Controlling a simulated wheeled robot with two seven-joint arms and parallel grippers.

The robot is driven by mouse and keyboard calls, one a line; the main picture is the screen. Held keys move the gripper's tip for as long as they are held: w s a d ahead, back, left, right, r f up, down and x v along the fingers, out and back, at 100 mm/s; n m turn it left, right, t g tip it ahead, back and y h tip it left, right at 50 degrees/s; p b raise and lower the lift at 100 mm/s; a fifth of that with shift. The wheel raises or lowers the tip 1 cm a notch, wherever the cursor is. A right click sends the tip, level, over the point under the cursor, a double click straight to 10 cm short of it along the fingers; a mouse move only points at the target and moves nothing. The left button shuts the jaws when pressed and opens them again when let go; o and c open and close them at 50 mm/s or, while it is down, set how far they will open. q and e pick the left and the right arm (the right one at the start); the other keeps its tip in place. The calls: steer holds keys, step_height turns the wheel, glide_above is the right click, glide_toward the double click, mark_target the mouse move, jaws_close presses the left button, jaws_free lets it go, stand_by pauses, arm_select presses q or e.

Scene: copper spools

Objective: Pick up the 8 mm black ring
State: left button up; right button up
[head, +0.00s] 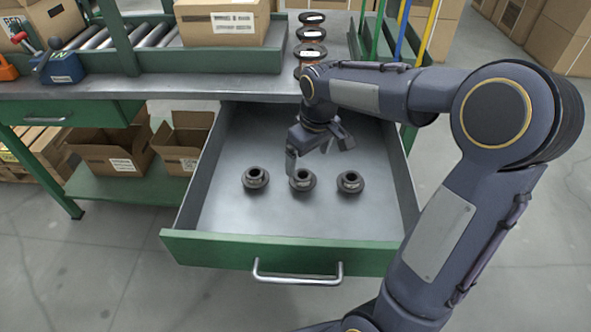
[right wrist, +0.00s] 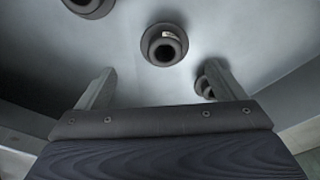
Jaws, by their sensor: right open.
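Three black flanged rings lie in a row on the floor of the open drawer: a left ring (head: 255,178), a middle ring (head: 302,181) and a right ring (head: 350,182). Their size marks are too small to read. My right gripper (head: 319,155) is open and empty, above the drawer floor just behind the middle and right rings. In the right wrist view, one ring (right wrist: 165,45) with a small pale label lies ahead, between the lines of the two fingers. Another ring (right wrist: 206,87) is partly hidden by the right finger, and a third (right wrist: 88,6) is cut off at the top.
The grey metal drawer has a green front (head: 215,248) with a silver handle (head: 298,278) and raised side walls. Above it, the bench bears a stack of spools (head: 312,34), a cardboard box (head: 222,22) and a roller rack. Open cartons (head: 110,150) stand on the shelf at left.

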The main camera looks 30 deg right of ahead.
mark_target(303, 175)
step_height(303, 175, down, 2)
steer(key=shift+f+b, duration=0.1)
steer(key=shift+b, duration=0.2)
steer(key=f, duration=0.1)
steer(key=f+b, duration=0.1)
steer(key=f, duration=0.1)
steer(key=a+f+b, duration=0.1)
steer(key=f, duration=0.1)
steer(key=shift+w, duration=0.4)
steer(key=c, duration=1)
steer(key=shift+c, duration=0.3)
steer(key=shift+r, duration=0.1)
